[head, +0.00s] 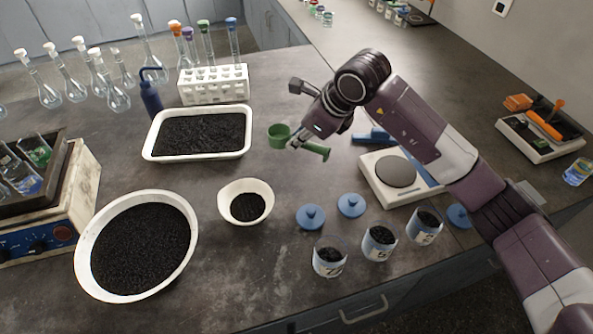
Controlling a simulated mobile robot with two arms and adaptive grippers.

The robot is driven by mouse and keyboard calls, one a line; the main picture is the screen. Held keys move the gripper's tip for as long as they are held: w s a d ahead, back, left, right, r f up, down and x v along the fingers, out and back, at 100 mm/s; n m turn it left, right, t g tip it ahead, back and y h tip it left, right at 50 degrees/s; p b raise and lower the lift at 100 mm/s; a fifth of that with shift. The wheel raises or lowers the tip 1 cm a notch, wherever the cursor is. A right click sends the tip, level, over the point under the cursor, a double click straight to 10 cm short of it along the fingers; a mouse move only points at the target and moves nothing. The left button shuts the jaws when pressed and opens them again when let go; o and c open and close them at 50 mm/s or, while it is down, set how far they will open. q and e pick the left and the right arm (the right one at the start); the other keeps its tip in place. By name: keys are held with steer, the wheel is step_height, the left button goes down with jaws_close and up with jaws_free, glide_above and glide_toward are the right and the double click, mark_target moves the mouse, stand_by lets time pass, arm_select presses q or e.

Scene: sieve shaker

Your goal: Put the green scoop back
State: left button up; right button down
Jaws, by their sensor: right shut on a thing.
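The green scoop (279,136) is in my right gripper (296,143), over the middle of the bench. Its round cup points left and its handle (316,149) sticks out to the right of the fingers. My right gripper is shut on the scoop; the fingers cover part of it. I cannot tell whether the scoop touches the bench. A white tray of black granules (147,152) is just left of the scoop. My left gripper is not in view.
A balance (372,184), a white bowl (224,204), blue lids (311,217) and several labelled jars (329,262) stand nearby. A tube rack (184,91), blue bottle (151,101) and large basin (84,269) are to the left. An orange-handled tool (543,124) lies far right.

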step_height(320, 180, down, 12)
steer(key=shift+r+p, duration=0.1)
steer(key=shift+p, duration=0.8)
steer(key=shift+f, duration=0.25)
steer(key=shift+f, duration=0.1)
steer(key=shift+f+b, duration=0.15)
steer(key=shift+b, duration=0.15)
steer(key=c, duration=1.8)
jaws_free()
steer(key=shift+c, duration=0.2)
